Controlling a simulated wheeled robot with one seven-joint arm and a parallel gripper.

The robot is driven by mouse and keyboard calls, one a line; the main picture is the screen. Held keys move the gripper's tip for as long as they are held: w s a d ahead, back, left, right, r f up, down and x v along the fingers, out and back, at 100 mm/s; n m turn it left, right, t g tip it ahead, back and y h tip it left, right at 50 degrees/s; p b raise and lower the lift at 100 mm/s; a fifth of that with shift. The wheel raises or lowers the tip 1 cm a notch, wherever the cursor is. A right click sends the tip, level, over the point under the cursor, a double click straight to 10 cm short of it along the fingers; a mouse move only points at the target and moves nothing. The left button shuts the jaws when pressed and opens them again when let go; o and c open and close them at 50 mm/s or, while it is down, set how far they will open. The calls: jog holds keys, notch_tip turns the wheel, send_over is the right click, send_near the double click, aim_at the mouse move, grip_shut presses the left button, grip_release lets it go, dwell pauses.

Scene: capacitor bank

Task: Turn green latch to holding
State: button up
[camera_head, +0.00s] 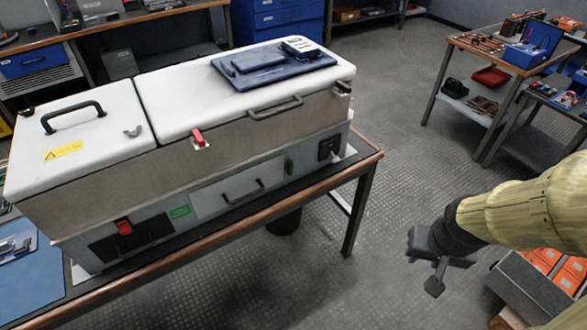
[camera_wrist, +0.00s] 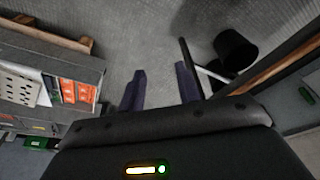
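The green latch (camera_head: 289,166) is a small dark green oval on the lower front panel of the white capacitor bank (camera_head: 250,192), right of the drawer handle. It also shows at the right edge of the wrist view (camera_wrist: 307,97). My gripper (camera_head: 436,270) hangs over the floor, to the right of and apart from the bench and latch. In the wrist view its two dark fingers (camera_wrist: 160,88) stand apart with only floor between them, so it is open and empty. The latch's fine position marking is too small to read.
Red latches (camera_head: 198,138) (camera_head: 124,227) sit on the cabinet front. A dark tablet-like panel (camera_head: 270,66) lies on the lid. The bench edge (camera_head: 330,174) projects before the latch. A dark bin (camera_wrist: 236,48) stands below. A crate with orange boxes (camera_head: 530,285) is at right. Floor between is free.

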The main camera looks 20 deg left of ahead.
jog(key=w+a+f+n+t+y+p, duration=0.1)
jog(key=w+a+f+n+t+y, duration=0.1)
jog(key=w+a+f+n, duration=0.3)
jog(key=w+a+f+n+t+y+p, duration=0.1)
jog(key=w+a+n+t+p, duration=0.1)
jog(key=w, duration=0.4)
jog(key=s+a+r+n+t+y+p, duration=0.1)
jog(key=a+t+y, duration=0.1)
jog(key=a+y, duration=0.3)
jog(key=s+a+r+n+t+y+p, duration=0.1)
jog(key=a+t+y+p, duration=0.1)
jog(key=a+y, duration=0.3)
jog(key=a+t, duration=0.1)
jog(key=a, duration=0.2)
jog(key=shift+y, duration=0.3)
jog(key=shift+w+a+f+b, duration=0.1)
jog(key=shift+a+f+b, duration=0.1)
jog(key=shift+b, duration=0.2)
